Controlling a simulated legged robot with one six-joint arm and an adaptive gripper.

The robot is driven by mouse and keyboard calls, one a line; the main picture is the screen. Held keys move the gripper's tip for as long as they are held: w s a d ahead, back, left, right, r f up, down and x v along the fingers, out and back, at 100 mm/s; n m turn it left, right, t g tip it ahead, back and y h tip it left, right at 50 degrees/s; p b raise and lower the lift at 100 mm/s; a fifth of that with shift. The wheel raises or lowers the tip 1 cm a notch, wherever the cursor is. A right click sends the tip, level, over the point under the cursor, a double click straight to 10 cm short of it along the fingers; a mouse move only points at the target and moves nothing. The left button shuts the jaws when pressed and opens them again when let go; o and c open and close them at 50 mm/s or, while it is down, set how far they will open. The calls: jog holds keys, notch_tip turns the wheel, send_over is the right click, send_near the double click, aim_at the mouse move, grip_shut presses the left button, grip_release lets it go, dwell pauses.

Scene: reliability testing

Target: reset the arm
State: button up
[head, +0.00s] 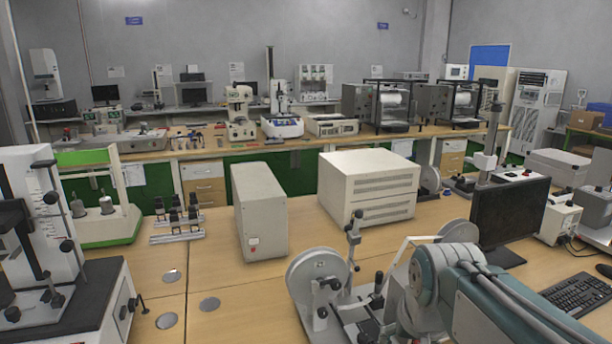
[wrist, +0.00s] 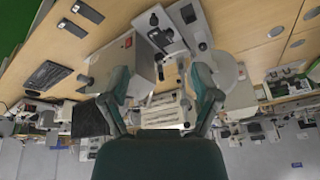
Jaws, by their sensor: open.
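My gripper (wrist: 160,88) shows in the wrist view as two dark green fingers spread well apart. It is open, with nothing held between the fingers. The wrist view is upside down, with the benches across its upper part and the wall below. Behind the gap between the fingers are a pale slatted box (wrist: 166,108) and other equipment, apart from the fingers as far as I can tell. In the head view my teal and grey arm (head: 465,285) reaches in from the lower right above the bench; I cannot make out the gripper's fingers there.
The wooden bench (head: 215,275) carries a large cream box (head: 368,187), a narrower cream box (head: 259,212), a wheeled device (head: 325,285) close to my arm, a dark monitor (head: 508,212) and a keyboard (head: 580,295). A white-and-black instrument (head: 50,240) stands at left.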

jog(key=s+f+n+t, duration=0.1)
jog(key=s+f+n, duration=0.1)
jog(key=s, duration=0.8)
jog(key=shift+s+f+t, duration=0.25)
jog(key=shift+f+t, duration=0.05)
dwell(0.4)
